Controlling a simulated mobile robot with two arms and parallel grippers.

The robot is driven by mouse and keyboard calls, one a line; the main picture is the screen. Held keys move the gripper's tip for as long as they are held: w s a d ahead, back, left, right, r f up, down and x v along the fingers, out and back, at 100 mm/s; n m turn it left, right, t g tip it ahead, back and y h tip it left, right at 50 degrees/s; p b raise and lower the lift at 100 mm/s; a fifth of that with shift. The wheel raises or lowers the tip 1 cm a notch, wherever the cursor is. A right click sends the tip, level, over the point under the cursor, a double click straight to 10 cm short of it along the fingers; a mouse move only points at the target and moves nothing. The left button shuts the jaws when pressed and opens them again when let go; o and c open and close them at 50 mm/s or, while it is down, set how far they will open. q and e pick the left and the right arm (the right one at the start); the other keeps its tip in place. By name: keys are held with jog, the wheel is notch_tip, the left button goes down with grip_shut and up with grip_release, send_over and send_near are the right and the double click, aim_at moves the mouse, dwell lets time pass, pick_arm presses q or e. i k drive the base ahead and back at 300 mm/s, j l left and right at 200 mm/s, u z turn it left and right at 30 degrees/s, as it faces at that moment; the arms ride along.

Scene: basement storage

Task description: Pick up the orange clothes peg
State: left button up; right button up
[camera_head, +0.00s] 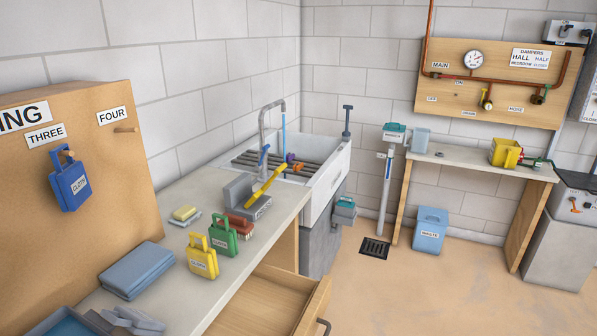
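I cannot make out an orange clothes peg for certain in the head view. A small orange item (574,206) shows on the front of the grey unit at the far right, too small to identify. Another small orange-red spot (298,167) shows at the sink, also unclear. Neither of my grippers is in view.
A worktop (240,265) holds yellow (202,262) and green (223,239) handled items, a red brush (240,226) and folded blue cloth (138,270). A drawer (270,305) stands open below. A blue waste bin (430,232) stands under the far bench (470,168).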

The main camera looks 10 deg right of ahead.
aim_at(297, 167)
jog(key=l+z, duration=0.25)
jog(key=i+l+z, duration=0.1)
jog(key=z, duration=0.2)
jog(key=i+l+z, duration=0.35)
jog(key=i+l, duration=0.25)
jog(key=l, duration=0.15)
jog(key=i+l+z, duration=0.3)
jog(key=i+l, duration=0.25)
jog(key=i, duration=0.15)
jog(key=i+u, duration=0.45)
jog(key=i+l+u, duration=0.15)
jog(key=i+u, duration=0.35)
jog(key=i+l+u, duration=0.25)
jog(key=u, duration=0.2)
